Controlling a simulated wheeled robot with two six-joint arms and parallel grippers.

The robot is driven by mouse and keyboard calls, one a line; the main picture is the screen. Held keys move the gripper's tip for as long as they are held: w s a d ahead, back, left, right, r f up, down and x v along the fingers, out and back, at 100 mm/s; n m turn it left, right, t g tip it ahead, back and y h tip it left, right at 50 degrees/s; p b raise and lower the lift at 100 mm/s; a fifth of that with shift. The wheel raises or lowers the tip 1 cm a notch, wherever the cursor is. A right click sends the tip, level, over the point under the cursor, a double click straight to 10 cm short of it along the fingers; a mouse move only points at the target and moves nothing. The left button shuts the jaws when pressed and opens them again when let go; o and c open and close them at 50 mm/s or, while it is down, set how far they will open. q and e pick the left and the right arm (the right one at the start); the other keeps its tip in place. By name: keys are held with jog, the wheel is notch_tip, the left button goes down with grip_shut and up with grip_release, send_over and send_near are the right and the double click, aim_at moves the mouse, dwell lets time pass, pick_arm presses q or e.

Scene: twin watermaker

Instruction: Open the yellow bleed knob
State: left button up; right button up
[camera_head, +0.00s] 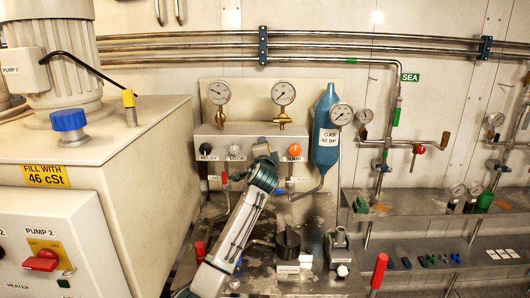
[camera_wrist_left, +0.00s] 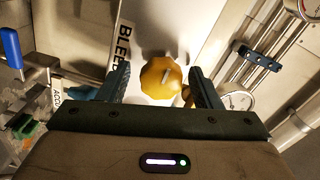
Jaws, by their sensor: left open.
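The yellow bleed knob (camera_wrist_left: 160,77) is round and faceted, with a pale mark on its face. It shows in the left wrist view beside a white label reading BLEED (camera_wrist_left: 124,45). My left gripper (camera_wrist_left: 160,72) is open, with one dark finger on each side of the knob; gaps show between knob and fingers. In the head view my left gripper (camera_head: 264,152) is at the grey valve panel (camera_head: 208,140), between the LOCK and DUMP knobs. There my gripper and wrist appear to hide the bleed knob. My right gripper is not in view.
Two gauges (camera_head: 219,92) (camera_head: 283,93) stand above the panel. A black knob (camera_head: 206,149) and an orange-red DUMP knob (camera_head: 294,150) flank my gripper. A blue gas bottle (camera_head: 326,135) hangs at right. The tank (camera_head: 150,160) stands left; a red lever (camera_head: 379,270) stands low right.

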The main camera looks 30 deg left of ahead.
pick_arm(q)
jog(key=shift+s+d, duration=0.1)
jog(key=shift+s, duration=0.05)
jog(key=b+v, duration=0.2)
jog(key=v, duration=0.8)
jog(key=shift+s, duration=0.25)
